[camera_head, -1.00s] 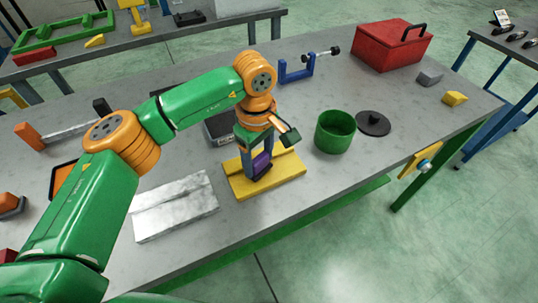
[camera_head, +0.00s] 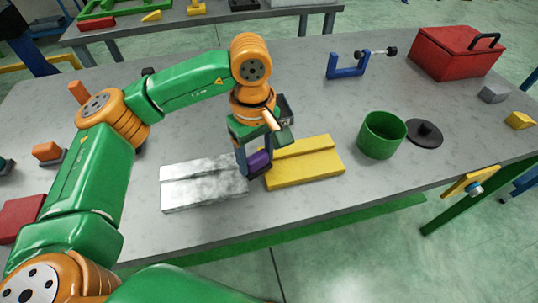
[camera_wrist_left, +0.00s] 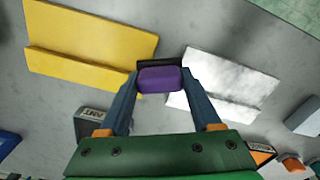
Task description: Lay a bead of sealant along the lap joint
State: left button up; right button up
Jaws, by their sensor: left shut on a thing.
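My left gripper (camera_head: 256,164) is shut on a small purple block-shaped thing (camera_wrist_left: 160,80), with a dark edge behind it in the left wrist view. The gripper points down over the gap between two stepped plates. The silver-white plate (camera_head: 203,185) lies to the left in the head view, with a ridge along its length. The yellow plate (camera_head: 305,165) lies to the right, also stepped; the gripper covers part of its left end. Whether the purple thing touches a plate I cannot tell. I see no clear bead on either step. My right gripper is not in view.
A green pot (camera_head: 381,136) and a dark lid (camera_head: 425,133) stand right of the yellow plate. A blue clamp (camera_head: 347,68) and a red toolbox (camera_head: 457,54) are farther back. The grey bench (camera_head: 330,215) is clear near its front edge.

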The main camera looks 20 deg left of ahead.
aim_at(256, 155)
pick_arm(q)
jog(key=shift+r+p, duration=2.15)
jog(key=shift+r, duration=0.9)
notch_tip(256, 155, up, 3)
jog(key=shift+r+p, duration=0.15)
jog(key=shift+p, duration=1.05)
jog(key=shift+s, duration=0.1)
